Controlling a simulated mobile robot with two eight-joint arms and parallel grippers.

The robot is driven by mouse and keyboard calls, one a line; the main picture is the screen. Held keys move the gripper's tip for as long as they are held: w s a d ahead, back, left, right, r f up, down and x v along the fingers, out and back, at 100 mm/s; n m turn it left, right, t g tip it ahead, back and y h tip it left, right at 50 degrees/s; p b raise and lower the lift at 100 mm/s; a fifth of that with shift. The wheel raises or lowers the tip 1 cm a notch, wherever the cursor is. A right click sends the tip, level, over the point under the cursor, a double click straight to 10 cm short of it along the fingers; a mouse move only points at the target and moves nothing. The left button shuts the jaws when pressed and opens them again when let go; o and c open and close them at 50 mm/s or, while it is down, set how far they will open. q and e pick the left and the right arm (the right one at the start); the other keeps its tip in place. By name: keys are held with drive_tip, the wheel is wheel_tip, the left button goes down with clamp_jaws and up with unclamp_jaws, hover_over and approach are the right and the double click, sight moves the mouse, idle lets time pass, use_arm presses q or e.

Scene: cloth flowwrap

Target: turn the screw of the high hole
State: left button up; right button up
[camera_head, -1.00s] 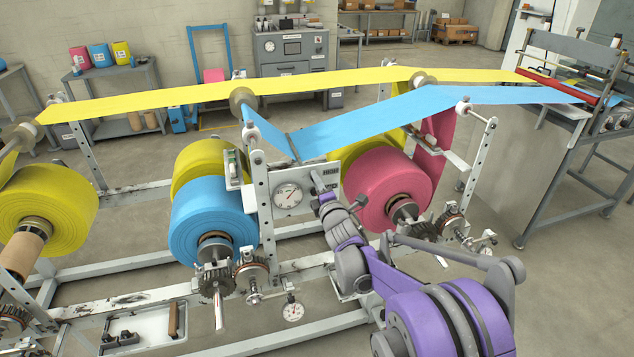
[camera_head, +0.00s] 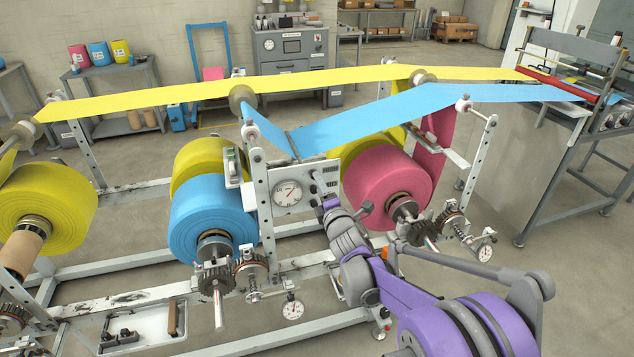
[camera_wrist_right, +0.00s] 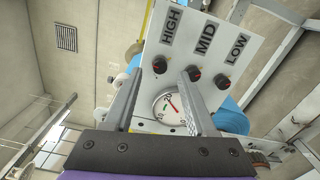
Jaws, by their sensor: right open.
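The white control panel (camera_head: 322,177) with its dial stands in the middle of the frame in the head view. The HIGH knob (camera_wrist_right: 160,64) appears between the fingertips of my right gripper (camera_wrist_right: 161,74). The fingers are apart and hold nothing; contact with the knob cannot be told. The MID knob (camera_wrist_right: 193,73) is just right of the right fingertip, and the LOW knob (camera_wrist_right: 221,81) is further right. My left gripper is not in view.
A round dial (camera_wrist_right: 170,105) sits below the knobs, behind the fingers. The blue roll (camera_head: 212,220) is left of the panel and the pink roll (camera_head: 385,175) right of it. Blue film (camera_head: 370,120) runs above. A small gauge (camera_head: 292,308) is below.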

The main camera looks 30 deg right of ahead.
drive_tip(key=v, duration=0.7)
drive_tip(key=shift+s, duration=0.2)
drive_tip(key=s+a+f+m+g+y+p, duration=0.1)
drive_tip(key=s+a+f+m+g, duration=0.2)
drive_tip(key=s, duration=0.6)
drive_tip(key=s+a+f+m+g+y+p, duration=0.1)
drive_tip(key=s+a+f+m+g+y, duration=0.1)
drive_tip(key=s+a+m+g, duration=0.3)
drive_tip(key=s+a+f+m+g+y+p, duration=0.1)
drive_tip(key=s+a+f+m+g, duration=0.3)
drive_tip(key=s+a+m, duration=0.5)
drive_tip(key=s+a+f, duration=0.1)
drive_tip(key=s, duration=0.3)
drive_tip(key=shift+p, duration=0.4)
